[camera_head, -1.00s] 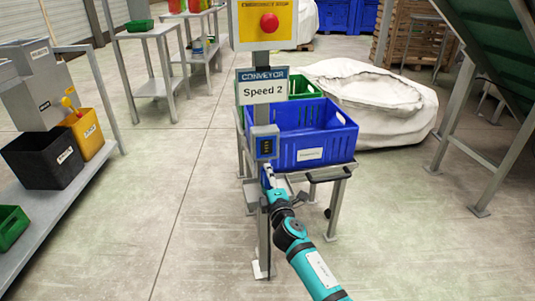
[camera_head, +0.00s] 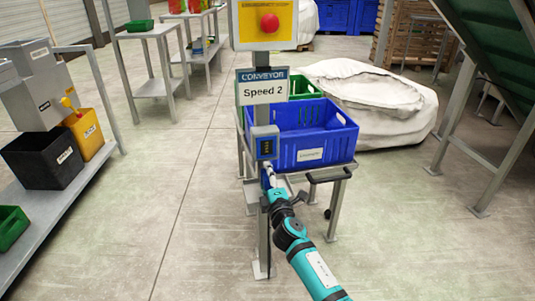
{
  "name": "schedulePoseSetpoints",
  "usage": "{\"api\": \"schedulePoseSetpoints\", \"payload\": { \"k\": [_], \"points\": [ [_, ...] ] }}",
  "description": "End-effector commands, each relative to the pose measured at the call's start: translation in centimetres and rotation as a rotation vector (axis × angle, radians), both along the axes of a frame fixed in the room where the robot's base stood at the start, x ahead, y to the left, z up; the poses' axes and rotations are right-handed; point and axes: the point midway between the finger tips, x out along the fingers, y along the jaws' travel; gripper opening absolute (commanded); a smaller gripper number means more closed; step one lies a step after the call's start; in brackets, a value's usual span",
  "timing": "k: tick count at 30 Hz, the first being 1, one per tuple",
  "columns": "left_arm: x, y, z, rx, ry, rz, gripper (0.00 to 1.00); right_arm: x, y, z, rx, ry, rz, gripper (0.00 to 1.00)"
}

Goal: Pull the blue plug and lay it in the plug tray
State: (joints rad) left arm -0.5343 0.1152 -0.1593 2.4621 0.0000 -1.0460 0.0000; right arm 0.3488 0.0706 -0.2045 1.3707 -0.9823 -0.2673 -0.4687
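I cannot identify the plug tray for sure; a small grey ledge (camera_head: 252,191) is beside the post near the gripper. My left gripper is not in view.
A blue crate (camera_head: 339,157) stands on a cart right behind the post. Above are a "Speed 2" sign (camera_head: 263,92) and a red button (camera_head: 270,23). A bench with black (camera_head: 42,164) and yellow bins and a green tray (camera_head: 11,228) is at left. The floor between is clear.

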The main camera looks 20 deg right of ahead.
Motion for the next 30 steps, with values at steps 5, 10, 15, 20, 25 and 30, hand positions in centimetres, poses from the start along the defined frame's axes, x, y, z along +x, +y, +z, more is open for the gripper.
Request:
{"api": "schedulePoseSetpoints", "payload": {
  "k": [5,10,15,20,25,30],
  "points": [
    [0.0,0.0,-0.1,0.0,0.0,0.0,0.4,-0.3,0.0,-1.3,0.0,0.022,-0.002,0.79],
    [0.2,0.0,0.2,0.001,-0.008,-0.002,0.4,-0.6,0.0,-1.4,0.0,0.023,-0.002,0.79],
    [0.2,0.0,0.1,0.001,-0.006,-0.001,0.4,-2.7,0.1,-1.4,-0.002,0.022,-0.002,0.79],
    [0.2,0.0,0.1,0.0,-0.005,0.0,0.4,-6.1,0.4,-1.1,-0.001,0.019,-0.001,0.79],
    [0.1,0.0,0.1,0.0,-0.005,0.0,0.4,-9.4,0.5,-0.7,0.0,0.01,-0.001,0.79],
    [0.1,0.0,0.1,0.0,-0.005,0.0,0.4,-11.4,0.7,-0.3,-0.001,0.003,0.0,0.79]
  ]
}}
